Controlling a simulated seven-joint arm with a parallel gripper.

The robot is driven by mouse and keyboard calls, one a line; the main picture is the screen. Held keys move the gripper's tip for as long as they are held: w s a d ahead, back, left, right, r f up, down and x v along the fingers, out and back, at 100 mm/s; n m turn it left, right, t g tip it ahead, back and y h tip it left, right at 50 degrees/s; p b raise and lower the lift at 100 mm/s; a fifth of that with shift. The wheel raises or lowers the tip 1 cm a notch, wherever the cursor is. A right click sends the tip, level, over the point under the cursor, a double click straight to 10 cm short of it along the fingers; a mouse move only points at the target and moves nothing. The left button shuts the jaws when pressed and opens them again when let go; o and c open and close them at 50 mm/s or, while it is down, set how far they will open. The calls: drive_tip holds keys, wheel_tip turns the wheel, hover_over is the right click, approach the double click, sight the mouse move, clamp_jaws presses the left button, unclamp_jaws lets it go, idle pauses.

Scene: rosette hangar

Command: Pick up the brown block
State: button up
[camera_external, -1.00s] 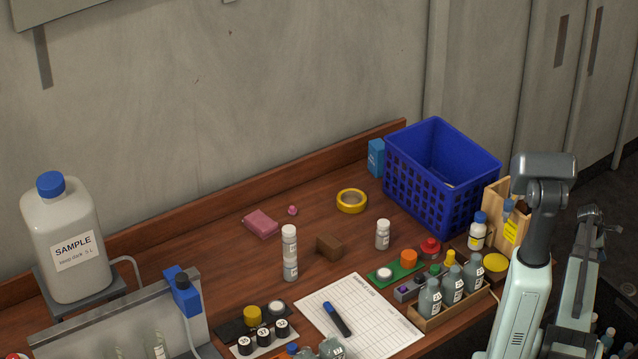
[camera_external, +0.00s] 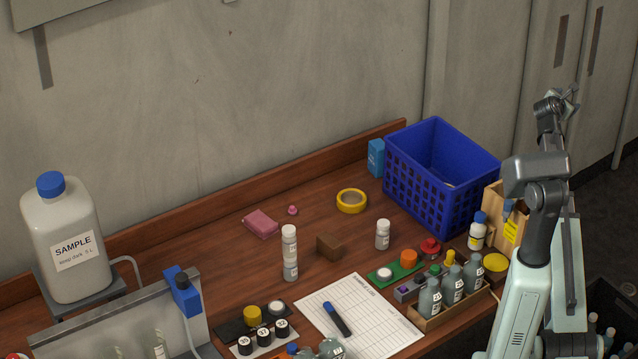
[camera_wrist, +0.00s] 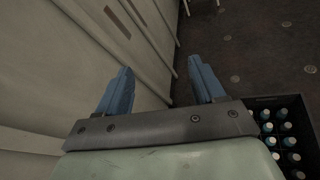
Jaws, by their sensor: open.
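The brown block (camera_external: 329,247) sits on the wooden desk (camera_external: 235,220) near its middle. It stands between a tall white-capped vial (camera_external: 290,252) on its left and a short white-capped vial (camera_external: 383,234) on its right. My gripper (camera_external: 569,99) is raised high at the right, beyond the desk's right end and far from the block. In the wrist view my gripper (camera_wrist: 160,84) shows two blue fingers spread apart with nothing between them. The block is not in the wrist view.
A blue basket (camera_external: 440,175) stands at the desk's back right, between block and gripper. Yellow tape (camera_external: 352,201), a pink cloth (camera_external: 261,223) and a paper sheet with a marker (camera_external: 359,316) lie around the block. A bottle rack (camera_external: 453,303) is front right. A bottle crate (camera_wrist: 265,101) is on the floor.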

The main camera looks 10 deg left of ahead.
drive_tip(key=a+r+m+y, duration=0.3)
drive_tip(key=a+m+y, duration=0.1)
drive_tip(key=a, duration=1.6)
drive_tip(key=s+a+f+m+g+y, duration=0.1)
drive_tip(key=s+a+f+m+y, duration=0.15)
drive_tip(key=a, duration=0.75)
drive_tip(key=s+a+f+m+g+y, duration=0.1)
drive_tip(key=s+a+f+m+y, duration=0.2)
drive_tip(key=a, duration=0.8)
drive_tip(key=s+a+f+m+g+y, duration=0.15)
drive_tip(key=a+f+m, duration=0.25)
drive_tip(key=a, duration=0.6)
drive_tip(key=m+g+h, duration=0.3)
drive_tip(key=g+h, duration=0.1)
drive_tip(key=g, duration=0.6)
hover_over(330, 240)
wheel_tip(330, 240, down, 10)
drive_tip(key=shift+t, duration=0.25)
wheel_tip(330, 240, down, 8)
drive_tip(key=shift+w+d+f, duration=0.1)
drive_tip(key=shift+w+f, duration=0.05)
drive_tip(key=shift+f, duration=2.6)
